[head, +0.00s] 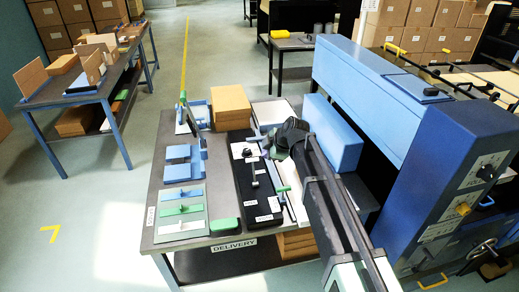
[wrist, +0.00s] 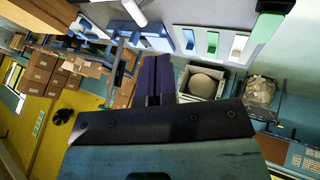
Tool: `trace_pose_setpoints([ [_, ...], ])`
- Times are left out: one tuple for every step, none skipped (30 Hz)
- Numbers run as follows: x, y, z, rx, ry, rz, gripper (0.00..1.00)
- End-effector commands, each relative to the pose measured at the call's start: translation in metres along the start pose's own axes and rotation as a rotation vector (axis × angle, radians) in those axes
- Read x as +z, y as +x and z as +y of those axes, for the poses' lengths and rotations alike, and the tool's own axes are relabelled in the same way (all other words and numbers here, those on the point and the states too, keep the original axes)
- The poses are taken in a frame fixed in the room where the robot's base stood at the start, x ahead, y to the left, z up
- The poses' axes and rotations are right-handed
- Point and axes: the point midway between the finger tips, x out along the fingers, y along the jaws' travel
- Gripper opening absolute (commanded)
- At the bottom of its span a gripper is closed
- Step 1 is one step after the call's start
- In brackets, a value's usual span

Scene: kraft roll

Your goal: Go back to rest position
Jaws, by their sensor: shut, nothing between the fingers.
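My gripper (wrist: 153,72) shows in the wrist view as two dark fingers pressed together, shut and empty. In the head view my arm reaches in from the lower right, and its dark end hangs over the right part of the delivery table (head: 228,238). The fingertips are hard to make out there. The end looks raised above the black tray (head: 262,222), but I cannot tell its exact height.
A blue machine (head: 440,185) stands close on the right. Open floor (head: 75,215) lies to the left.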

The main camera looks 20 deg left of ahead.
Motion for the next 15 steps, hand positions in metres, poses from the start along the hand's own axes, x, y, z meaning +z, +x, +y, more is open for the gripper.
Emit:
trace_pose_setpoints([
  [-0.002, -0.011, 0.002, 0.0, 0.0, 0.0, 0.0],
  [-0.001, -0.013, 0.002, 0.0, 0.0, 0.0, 0.0],
  [-0.001, -0.013, 0.001, 0.0, 0.0, 0.0, 0.0],
  [0.0, -0.013, 0.001, -0.001, -0.001, 0.0, 0.0],
  [0.0, -0.012, 0.0, -0.001, -0.001, 0.0, 0.0],
  [0.001, -0.011, 0.0, -0.001, -0.001, 0.0, 0.0],
  [0.001, -0.011, 0.0, -0.001, -0.001, 0.0, 0.0],
  [0.001, -0.011, 0.0, -0.001, -0.001, 0.0, 0.0],
  [0.001, -0.011, 0.0, -0.001, 0.001, 0.0, 0.0],
  [0.001, -0.011, 0.0, -0.001, 0.01, 0.0, 0.0],
  [0.001, -0.011, 0.0, -0.002, 0.029, 0.0, 0.0],
  [0.001, -0.011, -0.002, -0.008, 0.076, 0.0, 0.0],
  [0.001, -0.011, -0.003, -0.018, 0.131, -0.004, 0.0],
  [0.002, -0.011, -0.007, -0.031, 0.2, -0.013, 0.0],
  [0.005, -0.014, -0.017, -0.056, 0.317, -0.037, 0.0],
])
